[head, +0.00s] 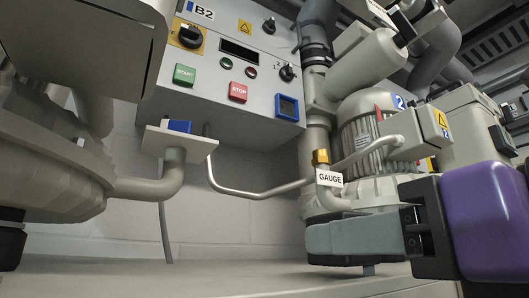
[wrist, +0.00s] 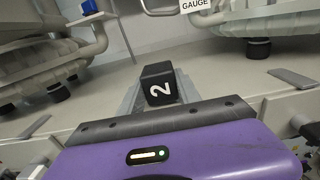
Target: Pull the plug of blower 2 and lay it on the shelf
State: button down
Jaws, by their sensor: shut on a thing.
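A black plug (wrist: 158,88) marked with a white 2 sits between the grey fingers of my gripper in the wrist view. My gripper (head: 318,240) is shut on it, at the lower right of the head view, in front of blower 2 and above a pale shelf-like surface (head: 225,275). Blower 2 (head: 366,135), with a blue 2 label, stands behind my gripper. A blue-framed socket (head: 287,107) on the B2 control panel (head: 237,62) looks empty. I cannot tell whether the plug touches the surface.
A small plate (head: 180,143) with a blue block stands on a bent pipe at left. A GAUGE tag (head: 329,178) and brass fitting (head: 320,157) are close above my fingers. Another large grey housing (head: 45,150) fills the left. The pale surface between the machines is clear.

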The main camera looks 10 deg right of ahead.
jog(key=shift+f+b, duration=0.35)
jog(key=shift+f, duration=0.05)
dwell(0.4)
jog(key=c, duration=0.8)
grip_release()
jog(key=shift+o, duration=0.2)
jog(key=shift+s, duration=0.1)
